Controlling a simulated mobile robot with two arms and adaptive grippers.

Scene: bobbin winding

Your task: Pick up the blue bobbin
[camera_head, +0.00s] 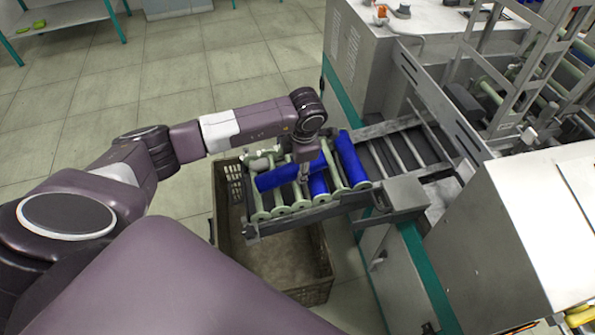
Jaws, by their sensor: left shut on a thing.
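A second blue bobbin (350,159) lies at the right of the rack, apart from the gripper. Part of another blue bobbin (318,187) shows between them, lower down. My right gripper is not in view.
A brown crate (318,287) stands on the floor below the rack (290,222). The grey machine (480,240) fills the right side, with a metal roller channel (400,150) leading to the rack.

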